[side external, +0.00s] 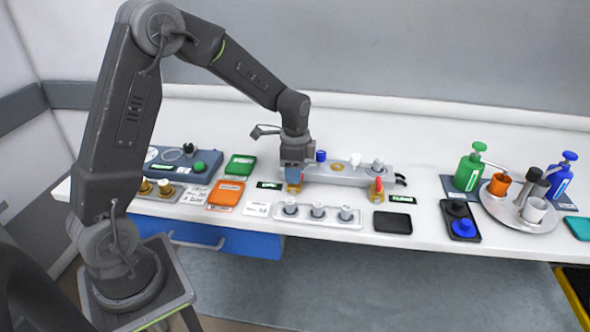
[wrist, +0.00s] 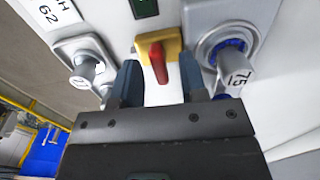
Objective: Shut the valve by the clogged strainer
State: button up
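My gripper (side external: 294,180) points down over the left valve at the left end of the grey manifold block (side external: 335,178). In the wrist view, its two blue fingers (wrist: 159,80) are apart, with a red valve handle (wrist: 158,65) between their tips. The handle sits on a yellow base (wrist: 172,43), and gaps show on both sides. A second red-handled valve (side external: 376,187) stands at the block's right end. A blue-topped fitting (side external: 320,156), a cream fitting (side external: 355,159) and a grey fitting (side external: 378,164) rise from the block. I cannot tell which strainer is clogged.
A rack with three grey-capped pieces (side external: 317,214) lies just in front. A blue-ringed fitting (wrist: 228,50) is close right of the fingers in the wrist view. Orange (side external: 226,192) and green (side external: 240,165) boxes lie left. A black pad (side external: 393,222) lies right.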

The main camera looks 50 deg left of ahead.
notch_tip(320, 180, up, 14)
dwell(0.6)
